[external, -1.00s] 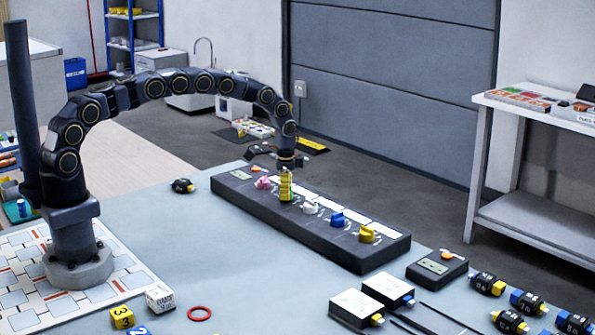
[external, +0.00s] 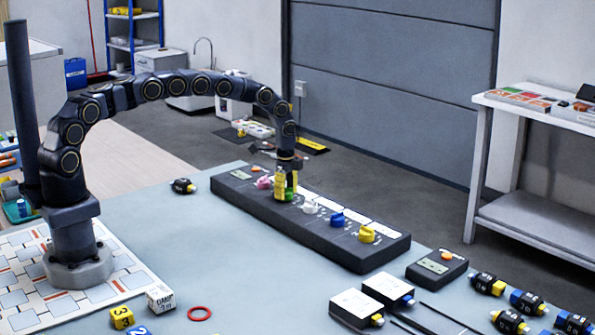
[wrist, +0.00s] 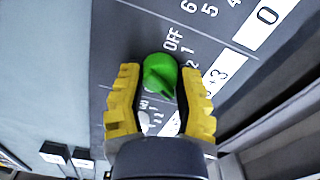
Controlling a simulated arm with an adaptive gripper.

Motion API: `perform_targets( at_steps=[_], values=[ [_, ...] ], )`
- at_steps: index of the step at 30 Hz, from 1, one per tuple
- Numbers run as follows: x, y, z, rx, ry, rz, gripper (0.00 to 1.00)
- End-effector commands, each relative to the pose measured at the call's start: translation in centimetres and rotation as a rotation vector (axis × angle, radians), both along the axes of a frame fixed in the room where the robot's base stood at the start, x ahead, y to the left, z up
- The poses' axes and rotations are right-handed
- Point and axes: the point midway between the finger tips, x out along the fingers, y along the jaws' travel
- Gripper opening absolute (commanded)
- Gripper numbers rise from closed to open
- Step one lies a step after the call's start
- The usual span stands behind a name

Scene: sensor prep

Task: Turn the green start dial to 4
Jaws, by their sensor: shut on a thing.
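The green dial (wrist: 160,78) sits between the two yellow fingers of my gripper (wrist: 160,94) in the wrist view, and the fingers are shut on it. Printed marks OFF, 1, 2 and 3 run along its upper right side. The dial's ridge slants, but I cannot tell which mark it points at. In the external view the green dial (external: 289,196) shows low between the fingers of my gripper (external: 286,185), on the long dark panel (external: 335,246). Part of the dial is hidden by the fingers.
On the same panel, a pink dial (external: 263,183) is on the left; white (external: 309,207), blue (external: 338,219) and yellow (external: 367,233) dials are on the right. A small dark box (external: 437,267) and white-topped boxes (external: 357,306) stand in front. The table's middle is clear.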

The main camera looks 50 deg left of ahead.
Motion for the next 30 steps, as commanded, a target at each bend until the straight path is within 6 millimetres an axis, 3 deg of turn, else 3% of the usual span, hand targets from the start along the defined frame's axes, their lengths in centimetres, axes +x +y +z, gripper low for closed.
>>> perform_targets(
  at_steps=[9, 10, 12, 23, 30],
  values=[
    [-0.1, 0.2, -0.2, 0.002, 0.006, 0.001, 0.01],
    [-0.1, 0.2, -0.2, 0.002, 0.006, 0.001, 0.38],
    [-0.1, 0.2, -0.2, 0.002, 0.005, 0.001, 0.67],
    [0.0, 0.1, 0.0, 0.001, 0.001, 0.001, 0.67],
    [0.0, 0.1, 2.2, 0.002, 0.0, 0.0, 0.67]
  ],
)
